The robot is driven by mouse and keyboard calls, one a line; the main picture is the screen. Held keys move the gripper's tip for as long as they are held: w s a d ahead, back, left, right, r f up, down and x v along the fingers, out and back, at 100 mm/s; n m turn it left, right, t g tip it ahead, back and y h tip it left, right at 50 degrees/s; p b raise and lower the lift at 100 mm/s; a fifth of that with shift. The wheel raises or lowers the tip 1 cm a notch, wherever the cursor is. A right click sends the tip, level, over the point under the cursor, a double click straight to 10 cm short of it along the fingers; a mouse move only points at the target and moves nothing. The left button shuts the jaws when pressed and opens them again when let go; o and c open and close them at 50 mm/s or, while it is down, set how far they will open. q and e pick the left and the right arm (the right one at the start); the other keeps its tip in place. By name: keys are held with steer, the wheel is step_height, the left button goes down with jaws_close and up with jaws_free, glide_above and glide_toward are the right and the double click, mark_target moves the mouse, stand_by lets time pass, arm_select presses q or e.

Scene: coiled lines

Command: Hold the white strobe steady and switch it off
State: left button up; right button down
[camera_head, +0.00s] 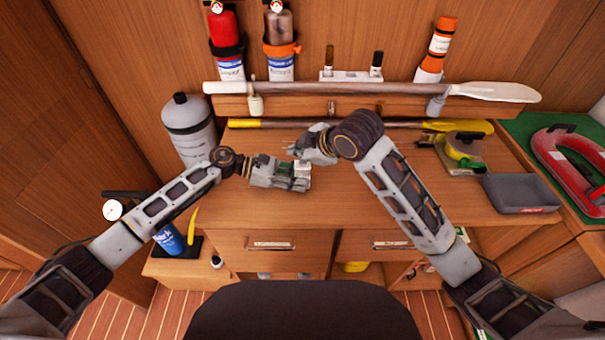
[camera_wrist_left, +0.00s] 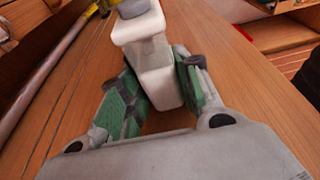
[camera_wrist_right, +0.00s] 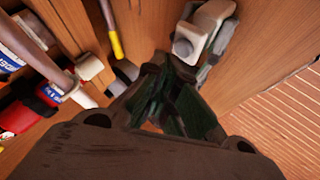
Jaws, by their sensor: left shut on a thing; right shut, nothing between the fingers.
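The white strobe (camera_wrist_left: 157,70) is a pale block with a greyish top, held between the green-padded fingers of my left gripper (camera_wrist_left: 152,95). In the head view my left gripper (camera_head: 296,172) is over the middle of the wooden bench, shut on the strobe (camera_head: 303,183). In the right wrist view the strobe (camera_wrist_right: 207,24) shows its rounded grey end, ahead of my right gripper (camera_wrist_right: 166,92). My right gripper (camera_head: 292,152) is shut and empty, just above and behind the strobe in the head view. A small gap seems to separate them. I cannot tell the switch apart.
A yellow-shafted pole (camera_head: 270,124) lies along the back of the bench (camera_head: 370,210), below a paddle (camera_head: 500,92) on the wall. A grey cylinder (camera_head: 189,125) stands left, a grey box (camera_head: 520,192) right. The front of the bench is clear.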

mark_target(300, 165)
steer(key=shift+r, duration=0.15)
steer(key=shift+r, duration=2.85)
arm_select(q)
steer(key=o, duration=0.9)
steer(key=shift+a, duration=0.1)
steer(key=shift+v, duration=5.9)
steer(key=shift+r, duration=0.15)
